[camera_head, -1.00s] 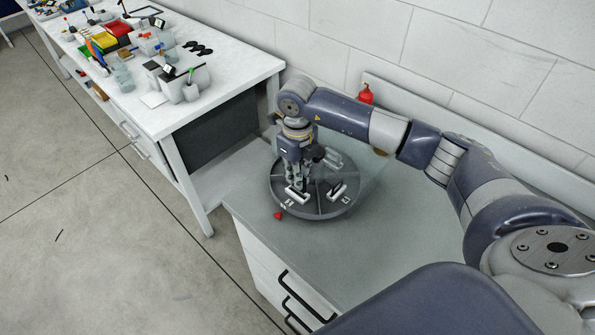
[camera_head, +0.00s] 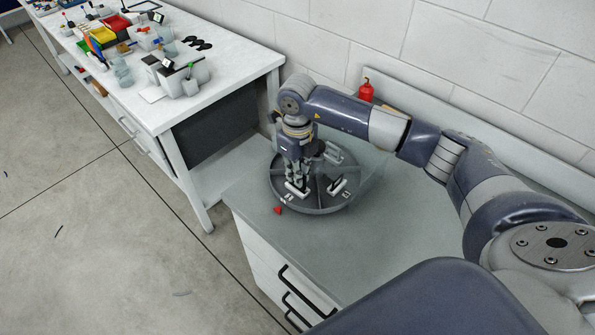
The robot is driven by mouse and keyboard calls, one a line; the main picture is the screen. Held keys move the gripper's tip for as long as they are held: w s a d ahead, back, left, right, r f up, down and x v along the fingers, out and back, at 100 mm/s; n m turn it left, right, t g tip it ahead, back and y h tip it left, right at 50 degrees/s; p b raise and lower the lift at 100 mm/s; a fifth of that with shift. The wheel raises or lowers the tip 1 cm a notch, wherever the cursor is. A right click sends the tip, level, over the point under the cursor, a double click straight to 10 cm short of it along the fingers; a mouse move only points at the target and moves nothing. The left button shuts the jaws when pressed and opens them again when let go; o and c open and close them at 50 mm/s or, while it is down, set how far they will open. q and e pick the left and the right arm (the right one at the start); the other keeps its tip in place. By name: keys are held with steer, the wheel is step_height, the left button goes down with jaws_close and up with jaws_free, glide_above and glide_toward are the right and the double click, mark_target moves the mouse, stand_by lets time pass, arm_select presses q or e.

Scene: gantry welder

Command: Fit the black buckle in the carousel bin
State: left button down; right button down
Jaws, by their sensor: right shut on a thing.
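The carousel bin (camera_head: 318,208) is a round grey tray with dividers, standing on the grey top of a cabinet. White label-like pieces lie in several of its compartments. My right gripper (camera_head: 298,181) points down into its front left compartment, close to a white piece there. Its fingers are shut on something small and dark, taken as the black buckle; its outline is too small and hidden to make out. Whether it touches the bin floor cannot be told. My left gripper is not in view.
A small red piece (camera_head: 278,211) lies on the cabinet top (camera_head: 375,235) just before the bin. A red bottle-like thing (camera_head: 366,90) stands at the wall. The white workbench (camera_head: 225,75) at the left holds trays and tools. The cabinet top right of the bin is clear.

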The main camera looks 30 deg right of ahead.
steer(key=shift+f+b, duration=0.7)
steer(key=shift+f, duration=0.2)
steer(key=c, duration=1.6)
jaws_free()
